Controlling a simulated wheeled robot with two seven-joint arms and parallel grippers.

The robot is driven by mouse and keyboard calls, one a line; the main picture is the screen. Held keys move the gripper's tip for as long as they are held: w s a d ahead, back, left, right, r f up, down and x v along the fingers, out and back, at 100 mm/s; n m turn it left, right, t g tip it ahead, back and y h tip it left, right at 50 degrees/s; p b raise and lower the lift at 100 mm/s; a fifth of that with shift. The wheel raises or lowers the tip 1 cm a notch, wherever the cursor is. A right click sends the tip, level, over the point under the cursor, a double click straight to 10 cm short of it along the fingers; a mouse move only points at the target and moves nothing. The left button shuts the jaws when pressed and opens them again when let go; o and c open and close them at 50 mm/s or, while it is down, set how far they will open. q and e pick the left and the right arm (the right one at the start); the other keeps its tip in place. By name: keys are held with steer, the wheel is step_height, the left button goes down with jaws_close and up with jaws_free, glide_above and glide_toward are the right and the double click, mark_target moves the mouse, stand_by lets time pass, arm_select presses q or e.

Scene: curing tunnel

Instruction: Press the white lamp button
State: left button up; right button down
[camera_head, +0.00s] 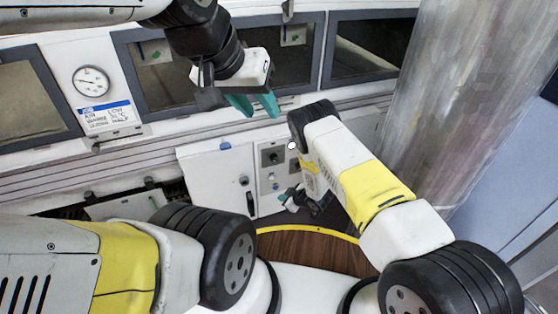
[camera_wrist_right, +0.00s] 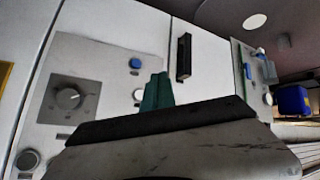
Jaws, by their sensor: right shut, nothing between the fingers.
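A grey control panel (camera_wrist_right: 110,58) carries a dial, a blue button (camera_wrist_right: 135,63) and pale round buttons. I cannot tell which is the lamp button. In the head view a bright white disc (camera_head: 292,146) shows beside my right forearm. My right gripper (camera_wrist_right: 157,90) is shut and empty, in front of the panel; contact cannot be told. My left gripper (camera_head: 254,104) is open and empty, higher up before the windows.
A white door (camera_head: 215,180) with a black handle (camera_wrist_right: 183,57) adjoins the panel. A pressure gauge (camera_head: 91,81) is on the wall at left. A large grey column (camera_head: 440,100) stands at right. A second button panel (camera_wrist_right: 250,75) shows at right in the wrist view.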

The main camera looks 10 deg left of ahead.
steer(key=w+a, duration=0.5)
steer(key=w, duration=0.2)
steer(key=shift+w, duration=0.15)
stand_by(2.1)
steer(key=shift+w+a, duration=0.15)
steer(key=shift+w, duration=0.2)
steer(key=shift+w+a, duration=0.25)
steer(key=shift+w, duration=0.05)
stand_by(0.6)
steer(key=shift+s+d, duration=0.5)
steer(key=shift+s, duration=0.15)
steer(key=shift+s, duration=0.1)
steer(key=s+d, duration=0.1)
steer(key=s, duration=0.1)
steer(key=s+d, duration=0.1)
steer(key=s, duration=0.1)
steer(key=shift+d, duration=0.4)
